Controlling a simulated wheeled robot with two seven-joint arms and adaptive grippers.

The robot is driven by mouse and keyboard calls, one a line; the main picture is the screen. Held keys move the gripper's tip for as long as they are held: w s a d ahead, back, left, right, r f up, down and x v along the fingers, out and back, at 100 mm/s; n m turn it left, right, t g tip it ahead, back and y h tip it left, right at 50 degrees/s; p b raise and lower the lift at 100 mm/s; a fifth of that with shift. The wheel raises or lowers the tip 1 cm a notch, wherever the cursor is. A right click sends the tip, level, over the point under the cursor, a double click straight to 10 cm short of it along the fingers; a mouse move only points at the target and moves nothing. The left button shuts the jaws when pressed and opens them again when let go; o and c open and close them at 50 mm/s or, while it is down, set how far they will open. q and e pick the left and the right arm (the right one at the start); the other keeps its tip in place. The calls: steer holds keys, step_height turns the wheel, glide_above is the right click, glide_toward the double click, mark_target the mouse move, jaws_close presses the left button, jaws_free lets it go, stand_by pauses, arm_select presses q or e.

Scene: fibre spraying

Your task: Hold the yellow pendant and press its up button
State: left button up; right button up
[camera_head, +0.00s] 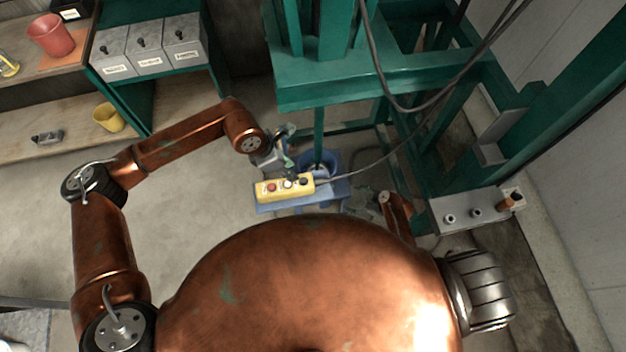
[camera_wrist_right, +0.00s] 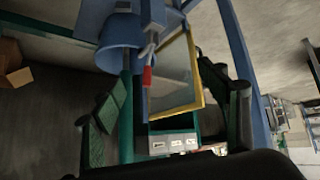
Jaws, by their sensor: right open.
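The yellow pendant (camera_head: 285,187) lies in the middle of the head view, with a red, a pale and a dark button along its top face. A cable runs from its right end towards the green frame. My left gripper (camera_head: 284,156) is just behind the pendant, close to its upper edge. Its fingers are small and partly hidden, and I cannot tell whether they touch the pendant or are closed. My right gripper (camera_wrist_right: 165,100) is open in the right wrist view, with nothing between its fingers.
A blue surface (camera_head: 302,198) lies under the pendant. The green frame (camera_head: 310,92) stands behind, with hanging cables. A grey panel (camera_head: 462,211) is at right. Labelled grey boxes (camera_head: 143,47) and a yellow cup (camera_head: 108,117) are at left. A blue bucket (camera_wrist_right: 119,32) shows in the wrist view.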

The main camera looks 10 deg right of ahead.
steer(key=w+a+r+n+t+y, duration=0.1)
steer(key=w+a+r+n+y, duration=0.2)
steer(key=r, duration=0.6)
steer(key=w+a+r+n+y, duration=0.1)
steer(key=w+r+n, duration=0.3)
steer(key=r, duration=0.4)
steer(key=w+a+r+n+t+y, duration=0.1)
steer(key=w+a+r+n+y, duration=0.2)
steer(key=r, duration=0.6)
steer(key=n+g, duration=0.7)
glide_toward(311, 180)
steer(key=a+f+m+y, duration=0.1)
steer(key=a+m, duration=0.1)
steer(key=a+f+m+g+y, duration=0.1)
steer(key=a+f+m+y, duration=0.1)
steer(key=a+m, duration=0.1)
steer(key=w+a+f+m+g+y, duration=0.1)
steer(key=a+m, duration=0.1)
steer(key=a, duration=0.1)
steer(key=shift+f+m+y, duration=0.25)
steer(key=shift+m+y, duration=0.05)
steer(key=shift+y, duration=0.1)
steer(key=shift+a+f+m, duration=0.25)
steer(key=shift+a+m, duration=0.25)
steer(key=shift+m, duration=0.2)
steer(key=shift+a, duration=3.8)
steer(key=shift+c, duration=0.6)
